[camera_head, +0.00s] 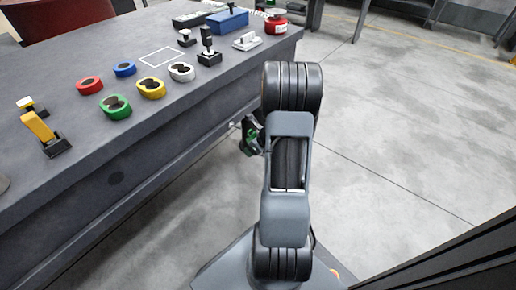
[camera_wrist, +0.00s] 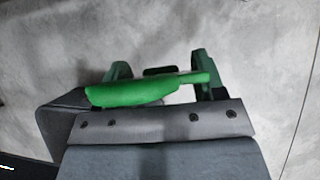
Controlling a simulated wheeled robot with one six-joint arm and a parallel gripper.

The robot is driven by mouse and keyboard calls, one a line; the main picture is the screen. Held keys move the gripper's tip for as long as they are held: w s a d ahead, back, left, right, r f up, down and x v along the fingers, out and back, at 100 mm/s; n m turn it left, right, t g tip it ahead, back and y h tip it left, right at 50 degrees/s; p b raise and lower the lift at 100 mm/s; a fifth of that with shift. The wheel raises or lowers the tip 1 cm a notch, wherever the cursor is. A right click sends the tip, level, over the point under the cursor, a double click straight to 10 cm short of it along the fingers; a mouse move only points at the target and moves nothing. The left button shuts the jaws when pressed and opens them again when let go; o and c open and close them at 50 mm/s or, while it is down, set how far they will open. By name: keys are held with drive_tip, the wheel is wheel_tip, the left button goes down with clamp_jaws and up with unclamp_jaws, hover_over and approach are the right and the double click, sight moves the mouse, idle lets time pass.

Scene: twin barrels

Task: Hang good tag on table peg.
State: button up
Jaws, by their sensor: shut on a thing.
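My gripper (camera_head: 250,137) hangs beside the table's front face, below the level of the tabletop, partly hidden by my arm. In the wrist view my gripper (camera_wrist: 160,73) is shut on a flat bright green piece, which looks like the good tag (camera_wrist: 140,93). The tag lies across between the two darker green fingers, and no writing on it is readable. A dark upright post on a black base, perhaps the table peg (camera_head: 207,47), stands on the tabletop near the front edge. Nothing clearly hangs on it. The gripper is apart from it.
The grey table (camera_head: 140,135) holds green (camera_head: 115,107), yellow, white, red and blue rings. A yellow piece on a black base (camera_head: 45,133) stands at left. A blue box (camera_head: 228,21) and red container (camera_head: 276,24) are at the far end. The floor at right is clear.

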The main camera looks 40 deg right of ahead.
drive_tip(key=w+a+f+p, duration=0.1)
drive_tip(key=w, duration=0.5)
drive_tip(key=shift+w, duration=0.25)
idle(0.4)
idle(0.3)
idle(0.4)
drive_tip(key=o, duration=1)
drive_tip(key=shift+c, duration=0.2)
drive_tip(key=p+v, duration=0.6)
drive_tip(key=v, duration=0.7)
drive_tip(key=shift+s+r, duration=0.2)
drive_tip(key=shift+r, duration=0.1)
